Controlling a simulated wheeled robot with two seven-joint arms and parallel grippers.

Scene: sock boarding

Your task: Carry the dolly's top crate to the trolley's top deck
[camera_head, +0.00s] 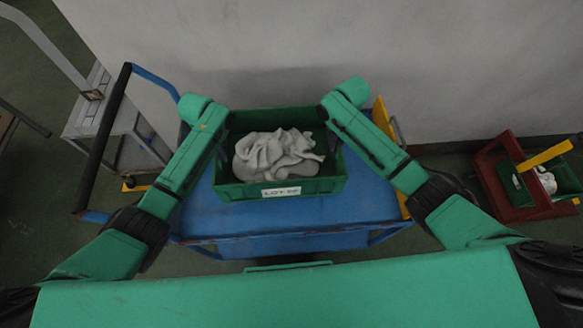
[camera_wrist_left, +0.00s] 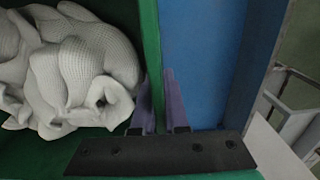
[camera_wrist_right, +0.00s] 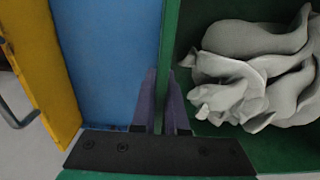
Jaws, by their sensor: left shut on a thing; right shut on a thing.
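A green crate (camera_head: 318,186) filled with pale grey socks (camera_head: 275,155) and bearing a white label is over the blue top deck of the trolley (camera_head: 365,210). I cannot tell whether its bottom touches the deck. My left gripper (camera_wrist_left: 158,98) is shut on the crate's left wall (camera_wrist_left: 150,30). My right gripper (camera_wrist_right: 160,98) is shut on its right wall (camera_wrist_right: 170,30). The crate looks level between the two arms. The red dolly (camera_head: 484,170) stands on the floor at the far right, with another green crate (camera_head: 567,178) on it.
The trolley has a black push handle (camera_head: 103,135) at its left and a yellow panel (camera_head: 382,118) at its right. A grey wall (camera_head: 290,50) stands close behind it. A grey cart (camera_head: 90,118) stands at the left. Blue deck is bare on both sides of the crate.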

